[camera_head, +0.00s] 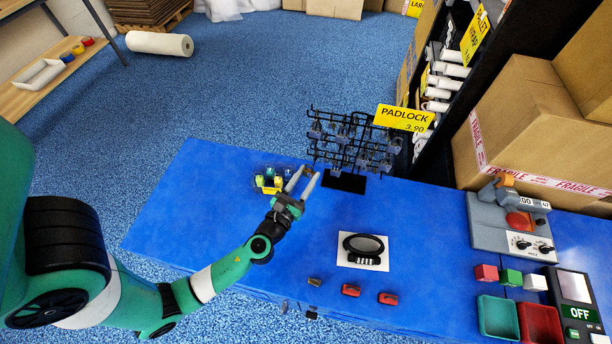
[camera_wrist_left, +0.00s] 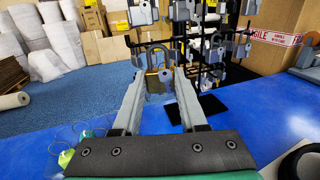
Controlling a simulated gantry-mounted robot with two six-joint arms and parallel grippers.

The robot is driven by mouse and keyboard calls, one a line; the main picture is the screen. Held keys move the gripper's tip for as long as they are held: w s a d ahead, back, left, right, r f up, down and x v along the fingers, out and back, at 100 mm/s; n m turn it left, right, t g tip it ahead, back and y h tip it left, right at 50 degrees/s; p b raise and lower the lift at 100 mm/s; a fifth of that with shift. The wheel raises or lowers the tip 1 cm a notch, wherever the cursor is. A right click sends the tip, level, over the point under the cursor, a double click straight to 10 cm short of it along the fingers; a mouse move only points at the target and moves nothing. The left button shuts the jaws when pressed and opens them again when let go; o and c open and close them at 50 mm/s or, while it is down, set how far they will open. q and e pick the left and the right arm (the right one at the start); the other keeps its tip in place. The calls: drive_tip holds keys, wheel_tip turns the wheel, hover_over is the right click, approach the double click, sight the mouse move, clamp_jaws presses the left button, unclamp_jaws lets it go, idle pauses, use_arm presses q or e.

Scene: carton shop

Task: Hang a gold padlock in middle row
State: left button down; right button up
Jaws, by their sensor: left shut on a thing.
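My left gripper (camera_head: 300,182) is shut on a gold padlock (camera_wrist_left: 155,83), with the grey shackle upright above the fingers in the left wrist view. The gripper is just left of the black wire rack (camera_head: 345,143), in front of its lower part. The rack has several hooks in rows, and several grey padlocks hang there. I cannot tell whether the held padlock touches a hook. A yellow sign (camera_head: 404,118) reading PADLOCK 3.90 is at the rack's upper right. My right gripper is out of view.
A small clear tray with yellow and other coloured items (camera_head: 268,184) sits left of the gripper. A round black mirror-like piece (camera_head: 364,247) lies on a white card to the front right. Small red items (camera_head: 351,290) lie near the front edge. A cardboard box (camera_head: 528,120) stands right.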

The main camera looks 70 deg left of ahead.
use_arm(q)
drive_tip(key=shift+w+a+f+b, duration=0.25)
drive_tip(key=shift+w+a, duration=0.6)
drive_tip(key=shift+a, duration=0.35)
drive_tip(key=shift+w+a+f+b, duration=0.25)
drive_tip(key=shift+w+a, duration=0.55)
drive_tip(key=shift+a, duration=0.4)
drive_tip(key=shift+w+a+f+b, duration=0.25)
drive_tip(key=shift+w+a, duration=0.6)
drive_tip(key=shift+a, duration=0.35)
drive_tip(key=shift+r, duration=0.1)
drive_tip(key=shift+c, duration=1.8)
unclamp_jaws()
drive_tip(key=v, duration=1.1)
drive_tip(key=shift+s, duration=0.3)
